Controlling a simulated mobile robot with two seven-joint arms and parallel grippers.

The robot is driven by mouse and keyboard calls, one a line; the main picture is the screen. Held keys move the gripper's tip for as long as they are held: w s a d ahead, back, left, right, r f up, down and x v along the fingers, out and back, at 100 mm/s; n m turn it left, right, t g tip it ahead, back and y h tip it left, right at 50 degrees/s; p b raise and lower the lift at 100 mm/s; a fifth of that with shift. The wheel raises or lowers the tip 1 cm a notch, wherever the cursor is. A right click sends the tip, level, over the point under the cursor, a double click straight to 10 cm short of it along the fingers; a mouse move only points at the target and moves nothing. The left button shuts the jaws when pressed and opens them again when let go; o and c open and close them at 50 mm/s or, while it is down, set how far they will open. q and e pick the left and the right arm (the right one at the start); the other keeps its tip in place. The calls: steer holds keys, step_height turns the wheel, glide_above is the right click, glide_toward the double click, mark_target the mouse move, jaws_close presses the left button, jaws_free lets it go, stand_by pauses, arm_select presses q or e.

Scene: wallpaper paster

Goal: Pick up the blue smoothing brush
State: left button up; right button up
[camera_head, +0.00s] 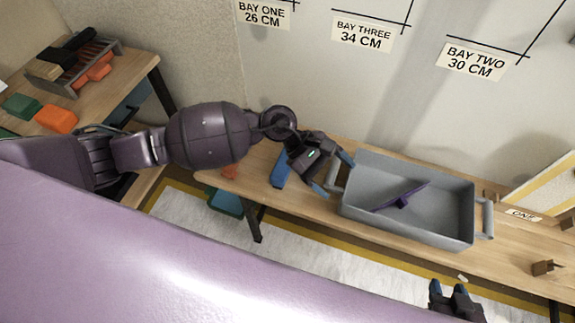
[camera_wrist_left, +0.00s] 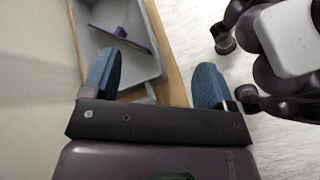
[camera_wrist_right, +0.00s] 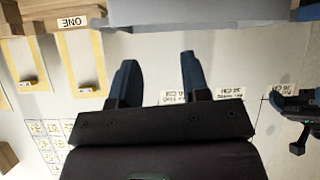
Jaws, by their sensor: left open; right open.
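A dark blue-purple brush (camera_head: 403,199), the only thing like a smoothing brush in view, lies inside a grey tray (camera_head: 362,212) on the long wooden bench. It also shows in the left wrist view (camera_wrist_left: 122,38), with the tray wall (camera_wrist_left: 148,84) around it. My left gripper (camera_head: 310,175) is open and empty, just left of the tray near its left handle. Its blue fingers (camera_wrist_left: 155,80) are spread wide, apart from the brush. My right gripper (camera_head: 448,286) is open and empty, below the tray at the front. Its fingers (camera_wrist_right: 158,75) point toward the wall.
The bench (camera_head: 345,238) runs along a wall with bay labels. A wooden block (camera_head: 543,268) and a "ONE" label (camera_head: 522,214) are right of the tray. A side table (camera_head: 95,108) at the left holds a rack (camera_head: 75,70) and orange and green blocks.

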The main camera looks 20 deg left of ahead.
arm_select(q)
steer(key=w+a+f+m+y+b, duration=0.3)
steer(key=w+a+f+m+y, duration=0.3)
steer(key=a+f+m+y, duration=0.15)
steer(key=m+t+y, duration=0.2)
steer(key=m+y, duration=0.1)
steer(key=y, duration=0.1)
glide_toward(285, 159)
steer(key=shift+s+f+h+b, duration=0.2)
steer(key=shift+s+h+b, duration=0.05)
steer(key=shift+b, duration=0.15)
steer(key=shift+a+f, duration=0.1)
steer(key=shift+f, duration=0.05)
step_height(285, 159, down, 4)
steer(key=shift+f+b, duration=0.25)
steer(key=shift+b, duration=0.25)
steer(key=shift+f, duration=0.7)
step_height(285, 159, down, 3)
steer(key=shift+f+b, duration=0.25)
steer(key=shift+b, duration=0.3)
steer(key=shift+w+f, duration=0.1)
steer(key=shift+f, duration=0.35)
arm_select(e)
step_height(285, 159, down, 8)
steer(key=s+g, duration=0.1)
steer(key=shift+s+a+r, duration=0.15)
steer(key=shift+s+r, duration=0.1)
steer(key=shift+s, duration=0.1)
arm_select(q)
steer(key=shift+r, duration=0.1)
